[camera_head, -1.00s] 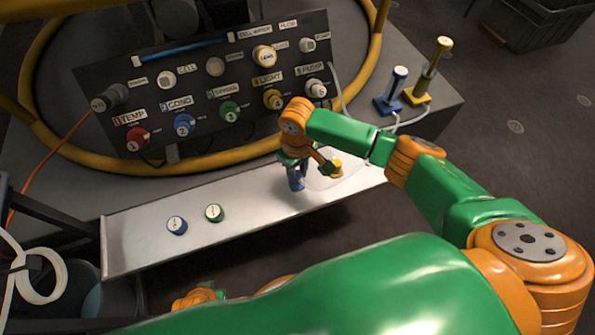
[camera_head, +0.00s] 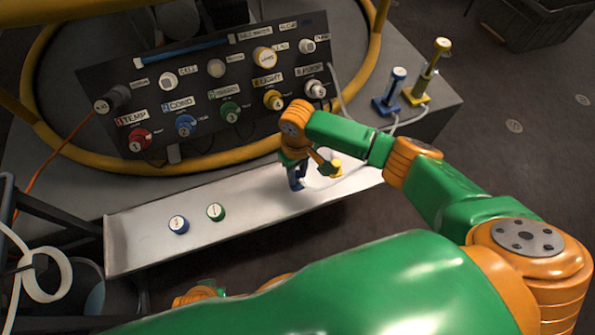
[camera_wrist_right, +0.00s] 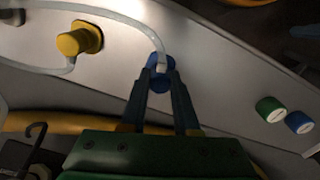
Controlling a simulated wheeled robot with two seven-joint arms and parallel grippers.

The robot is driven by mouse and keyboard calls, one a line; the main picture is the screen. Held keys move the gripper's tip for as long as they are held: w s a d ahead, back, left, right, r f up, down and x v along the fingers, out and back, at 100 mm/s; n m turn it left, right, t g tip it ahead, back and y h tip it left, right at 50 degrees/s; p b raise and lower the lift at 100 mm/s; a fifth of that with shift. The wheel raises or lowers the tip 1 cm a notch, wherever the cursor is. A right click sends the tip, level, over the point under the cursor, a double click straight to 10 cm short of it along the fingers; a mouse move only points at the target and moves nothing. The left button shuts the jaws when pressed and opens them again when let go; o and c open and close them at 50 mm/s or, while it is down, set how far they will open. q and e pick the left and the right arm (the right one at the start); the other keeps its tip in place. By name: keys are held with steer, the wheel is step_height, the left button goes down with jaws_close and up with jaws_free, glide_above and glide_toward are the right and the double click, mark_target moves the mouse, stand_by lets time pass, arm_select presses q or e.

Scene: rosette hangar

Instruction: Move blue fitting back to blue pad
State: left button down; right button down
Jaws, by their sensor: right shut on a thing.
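The blue fitting (camera_wrist_right: 161,62) is between the fingertips of my right gripper (camera_wrist_right: 160,80) in the right wrist view, with a pale tube running from it. The gripper is shut on it. In the head view my right gripper (camera_head: 297,176) is low over the silver shelf, and the fitting is mostly hidden by the gripper; I cannot tell whether it touches the shelf. My left gripper is not clearly in view.
A yellow fitting (camera_head: 336,168) stands on the silver shelf (camera_head: 140,250) right of the gripper. A blue cap (camera_head: 179,225) and a green cap (camera_head: 216,212) sit farther left. A yellow pad (camera_head: 415,97) is beside the blue pad. A knob panel (camera_head: 200,66) rises behind.

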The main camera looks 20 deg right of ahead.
steer(key=shift+r, duration=0.1)
steer(key=shift+f, duration=0.25)
steer(key=shift+f, duration=0.25)
steer(key=shift+p, duration=0.45)
stand_by(0.4)
steer(key=c, duration=0.6)
jaws_free()
steer(key=shift+o, duration=0.2)
step_height(320, 180, up, 7)
steer(key=p, duration=0.3)
steer(key=shift+p, duration=0.35)
